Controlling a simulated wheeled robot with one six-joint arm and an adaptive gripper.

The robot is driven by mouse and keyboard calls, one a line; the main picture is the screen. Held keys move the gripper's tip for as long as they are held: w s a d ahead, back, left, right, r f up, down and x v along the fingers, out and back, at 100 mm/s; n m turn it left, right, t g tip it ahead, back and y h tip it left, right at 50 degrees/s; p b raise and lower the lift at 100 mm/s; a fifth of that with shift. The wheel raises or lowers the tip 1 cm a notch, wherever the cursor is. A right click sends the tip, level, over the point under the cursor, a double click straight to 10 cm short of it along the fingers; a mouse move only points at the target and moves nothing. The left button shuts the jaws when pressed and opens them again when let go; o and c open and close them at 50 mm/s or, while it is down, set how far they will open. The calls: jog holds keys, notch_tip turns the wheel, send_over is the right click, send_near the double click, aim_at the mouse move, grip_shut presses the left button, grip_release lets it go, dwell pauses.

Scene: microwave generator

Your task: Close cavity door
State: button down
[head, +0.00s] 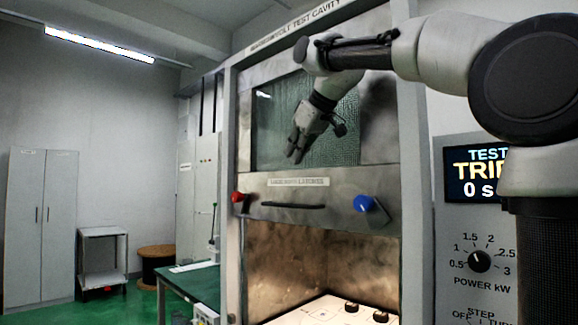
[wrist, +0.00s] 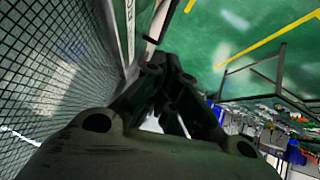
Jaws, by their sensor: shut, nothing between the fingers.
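The cavity door (head: 258,187) is a metal panel with a mesh window (head: 268,120). It sits raised on the test cavity front, with the lit cavity open below it. A dark horizontal handle (head: 292,205) is on its lower strip. My gripper (head: 294,158) is in front of the window, above the handle, with its fingers pointing down. It is shut and empty and appears apart from the handle. In the wrist view my gripper (wrist: 165,72) points toward the green floor, with the mesh window (wrist: 50,70) close on the left.
A red knob (head: 238,198) and a blue knob (head: 364,203) flank the handle. Inside the cavity is a pale floor (head: 318,310) with small dark parts. A control panel (head: 472,245) stands at right, a green bench (head: 195,285) at left.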

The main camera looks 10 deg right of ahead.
jog(key=w+f, duration=0.2)
jog(key=f, duration=0.1)
jog(key=w+a+f, duration=0.1)
jog(key=w+f, duration=0.1)
jog(key=f, duration=0.1)
jog(key=w+f, duration=0.2)
jog(key=f, duration=0.1)
jog(key=shift+a+f, duration=0.25)
jog(key=shift+f, duration=0.15)
